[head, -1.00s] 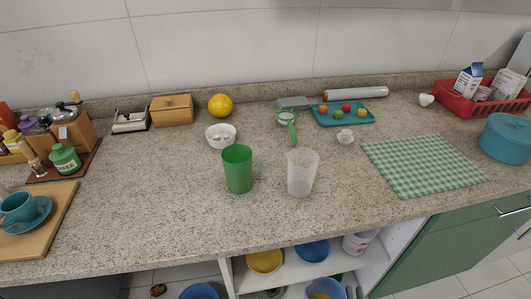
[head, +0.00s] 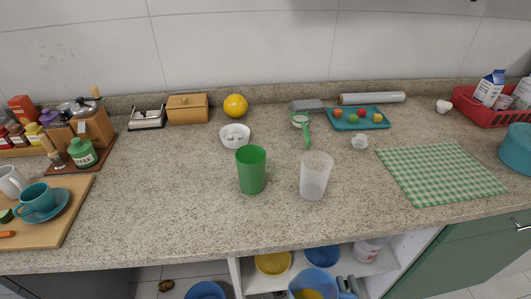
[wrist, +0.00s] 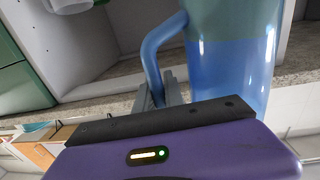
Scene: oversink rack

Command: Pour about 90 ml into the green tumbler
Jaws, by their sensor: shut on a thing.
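The green tumbler (head: 251,172) stands upright on the counter, left of a translucent frosted tumbler (head: 314,178). My gripper (wrist: 162,92) is shut on the handle of a blue jug (wrist: 228,62) in the wrist view. The jug's upper part (head: 300,282) shows at the bottom edge of the head view, in front of the counter and lower than the tumblers. Something yellow shows inside its mouth. The jug is apart from both tumblers, and its lower part is cut off in the head view. I cannot tell the green tumbler's fill level.
A white bowl (head: 235,135) stands behind the green tumbler. A checked cloth (head: 440,173) and a blue tray with small fruit (head: 345,124) lie to the right. A wooden board (head: 70,215) with a teal cup is at far left.

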